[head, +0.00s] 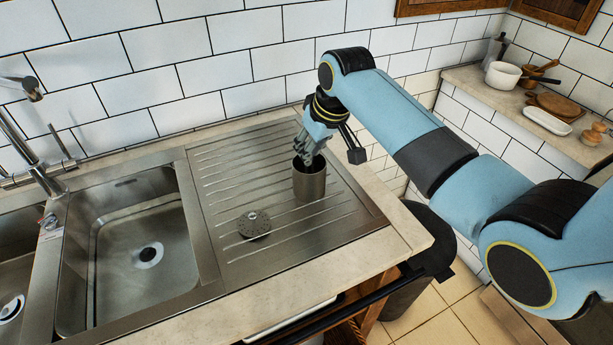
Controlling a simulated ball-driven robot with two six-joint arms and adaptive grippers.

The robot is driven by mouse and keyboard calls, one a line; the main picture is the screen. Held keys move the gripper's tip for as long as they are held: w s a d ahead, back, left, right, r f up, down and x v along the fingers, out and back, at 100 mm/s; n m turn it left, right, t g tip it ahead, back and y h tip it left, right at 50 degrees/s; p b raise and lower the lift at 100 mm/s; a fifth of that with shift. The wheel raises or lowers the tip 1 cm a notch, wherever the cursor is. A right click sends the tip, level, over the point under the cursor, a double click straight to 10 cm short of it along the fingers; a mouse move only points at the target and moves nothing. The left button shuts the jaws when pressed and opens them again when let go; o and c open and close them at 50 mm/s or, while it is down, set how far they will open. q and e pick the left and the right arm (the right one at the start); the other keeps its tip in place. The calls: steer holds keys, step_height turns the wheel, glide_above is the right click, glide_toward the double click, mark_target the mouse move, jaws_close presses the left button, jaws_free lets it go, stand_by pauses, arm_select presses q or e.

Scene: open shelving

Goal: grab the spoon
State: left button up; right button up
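A grey metal cup (309,183) stands upright on the ribbed drainboard of the sink. My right gripper (308,155) points down at the cup's mouth, with its fingertips at or just inside the rim. Its fingers overlap in this view, so I cannot tell whether they are open or shut. No spoon can be made out; anything inside the cup is hidden by the gripper and the cup wall. My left gripper is not in view.
A round perforated metal strainer (254,225) lies on the drainboard (235,180) near the cup. A sink basin (145,245) and a faucet (30,150) are at left. A tiled wall stands behind. A stone shelf (490,97) at right holds a white pan (502,76) and wooden items.

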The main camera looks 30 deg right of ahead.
steer(key=shift+x, duration=1.5)
steer(key=shift+w+r, duration=0.1)
steer(key=shift+c, duration=0.3)
jaws_close()
steer(key=shift+r, duration=0.15)
